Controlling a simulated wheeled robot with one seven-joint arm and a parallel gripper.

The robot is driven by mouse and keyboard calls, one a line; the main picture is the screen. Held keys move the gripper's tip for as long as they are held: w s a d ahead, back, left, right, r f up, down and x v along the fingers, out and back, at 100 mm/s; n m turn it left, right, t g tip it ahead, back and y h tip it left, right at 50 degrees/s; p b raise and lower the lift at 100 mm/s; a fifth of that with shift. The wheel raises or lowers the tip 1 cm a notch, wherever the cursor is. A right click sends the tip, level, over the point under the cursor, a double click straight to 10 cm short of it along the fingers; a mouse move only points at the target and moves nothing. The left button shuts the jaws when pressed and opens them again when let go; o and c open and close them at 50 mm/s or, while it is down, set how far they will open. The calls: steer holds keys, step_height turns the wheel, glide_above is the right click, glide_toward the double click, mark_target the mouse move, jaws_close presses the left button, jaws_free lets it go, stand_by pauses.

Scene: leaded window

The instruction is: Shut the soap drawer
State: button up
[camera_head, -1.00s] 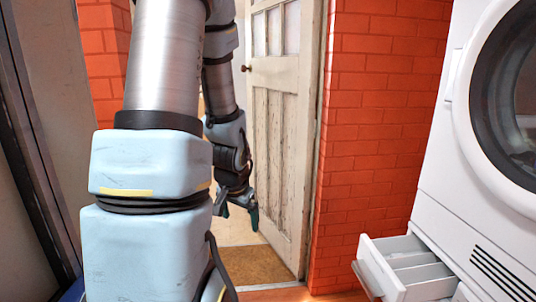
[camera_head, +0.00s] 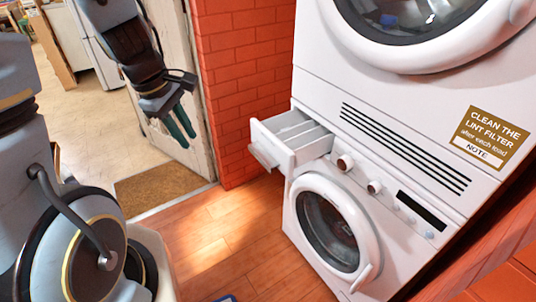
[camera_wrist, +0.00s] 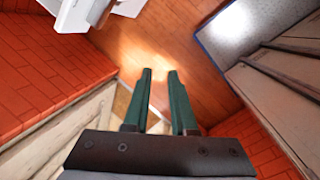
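The soap drawer (camera_head: 283,140) is a white, compartmented drawer pulled out from the left side of the white washing machine (camera_head: 338,228), above its round door. Its front panel with a handle faces left. My gripper (camera_head: 184,142) hangs in front of the door panel, left of the drawer and clear of it, with dark green fingers pointing down. In the wrist view my gripper (camera_wrist: 160,72) has its two fingers apart with only floor between them. A white piece at the upper left of the wrist view may be the drawer; I cannot tell for sure.
A dryer (camera_head: 420,105) sits above the washer. A red brick wall (camera_head: 232,85) stands behind the drawer, beside an open wooden door (camera_head: 174,40). A brown mat (camera_head: 165,188) lies in the doorway.

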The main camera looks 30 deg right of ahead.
steer(key=d+f+n, duration=0.1)
steer(key=d+n, duration=0.2)
steer(key=d, duration=0.1)
steer(key=s+d+f+n+h+b, duration=0.1)
steer(key=d+f+n, duration=0.1)
steer(key=d+n, duration=0.2)
steer(key=d+f+n, duration=0.2)
steer(key=d+n, duration=0.1)
steer(key=d, duration=0.2)
steer(key=shift+s+d+n+h, duration=0.15)
steer(key=shift+s+n+h, duration=0.15)
steer(key=shift+s+n, duration=0.1)
jaws_close()
steer(key=b, duration=0.2)
glide_toward(275, 162)
steer(key=f, duration=0.5)
steer(key=shift+s+d+f, duration=0.1)
steer(key=shift+s+d, duration=0.05)
steer(key=shift+d, duration=0.1)
steer(key=shift+d+f+p, duration=0.15)
steer(key=shift+d+p, duration=0.2)
steer(key=shift+d, duration=0.5)
